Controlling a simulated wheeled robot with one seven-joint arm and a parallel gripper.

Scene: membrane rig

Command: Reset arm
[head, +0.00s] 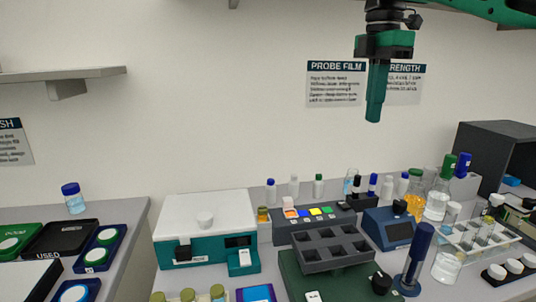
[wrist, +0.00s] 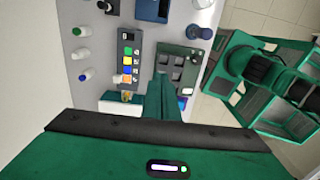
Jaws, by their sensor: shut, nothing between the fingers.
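My gripper (head: 374,108) hangs from the green arm at the upper right of the head view, pointing down. It is shut and holds nothing. It is in the air well above the bench and in front of the wall posters. In the wrist view the shut green fingers (wrist: 162,88) point toward the bench, over the dark block with square wells (wrist: 180,68) and the strip of coloured squares (wrist: 128,60).
The bench holds a white and teal device (head: 206,225), the dark well block (head: 325,250), a blue-screened device (head: 388,229), several bottles and a tube rack (head: 485,238). A dark box (head: 495,155) stands at the right. A shelf (head: 62,75) juts out at upper left. Air around my gripper is clear.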

